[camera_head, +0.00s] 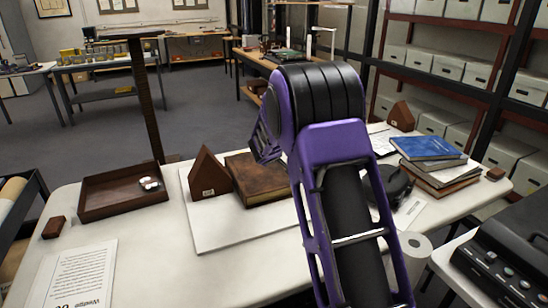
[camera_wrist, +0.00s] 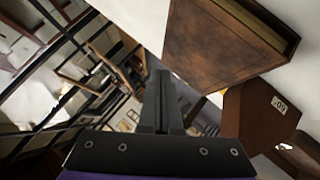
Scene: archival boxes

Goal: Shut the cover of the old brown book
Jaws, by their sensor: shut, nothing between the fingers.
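The old brown book (camera_head: 256,177) lies on a white board (camera_head: 232,235) on the table, its right part hidden behind my arm. In the wrist view the book (camera_wrist: 220,42) shows a worn brown cover lying over the pages, with pale page edges along one side; no raised cover is seen. My gripper (camera_wrist: 160,80) is shut and empty, its fingers pointing past the side of the book without visible contact.
A brown wedge (camera_head: 208,174) with a label stands against the book's left side. A brown tray (camera_head: 120,190) holding a shiny object sits farther left. A blue book (camera_head: 428,147) tops a stack at right, near another wedge (camera_head: 401,116). The table's front left is mostly clear beyond a paper sheet (camera_head: 72,276).

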